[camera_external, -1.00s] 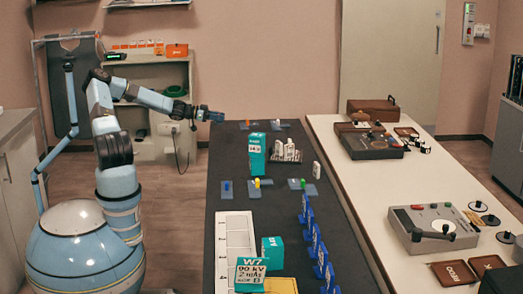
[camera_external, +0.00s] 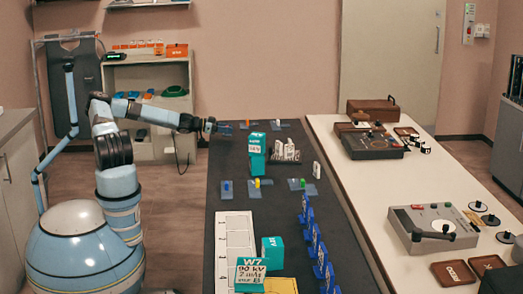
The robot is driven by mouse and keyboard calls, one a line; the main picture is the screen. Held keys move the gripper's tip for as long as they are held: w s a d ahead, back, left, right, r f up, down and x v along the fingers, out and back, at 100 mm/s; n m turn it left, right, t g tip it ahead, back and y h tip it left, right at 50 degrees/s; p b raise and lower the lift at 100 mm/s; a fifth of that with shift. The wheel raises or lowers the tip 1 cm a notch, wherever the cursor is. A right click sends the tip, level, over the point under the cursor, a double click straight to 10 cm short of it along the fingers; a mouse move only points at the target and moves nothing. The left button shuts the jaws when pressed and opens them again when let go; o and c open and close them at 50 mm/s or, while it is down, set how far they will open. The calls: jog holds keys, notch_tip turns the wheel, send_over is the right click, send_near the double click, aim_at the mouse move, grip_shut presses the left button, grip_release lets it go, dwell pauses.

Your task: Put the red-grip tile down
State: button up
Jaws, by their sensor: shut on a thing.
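My gripper (camera_external: 222,127) is over the far left edge of the dark table, low and close to its surface. It is shut on a small blue-grey piece that looks like the red-grip tile, but the fingers hide most of it and no red grip shows. Whether the piece touches the table I cannot tell. Nearer lie tiles with blue (camera_external: 226,188), yellow (camera_external: 258,184) and green (camera_external: 302,184) grips.
A tall teal block (camera_external: 256,155) stands near the gripper's right, by white upright pieces (camera_external: 285,152). Blue stands (camera_external: 312,240) line the dark table's right side. A white numbered board (camera_external: 235,240) lies in front. Bare dark table (camera_external: 222,160) lies between the tile rows.

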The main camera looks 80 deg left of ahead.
aim_at(212, 140)
jog(key=shift+f, duration=1.6)
jog(key=shift+f, duration=0.1)
jog(key=o, duration=1.1)
jog(key=s, duration=0.3)
jog(key=s+r, duration=0.1)
jog(key=s, duration=0.3)
jog(key=shift+s+r, duration=0.2)
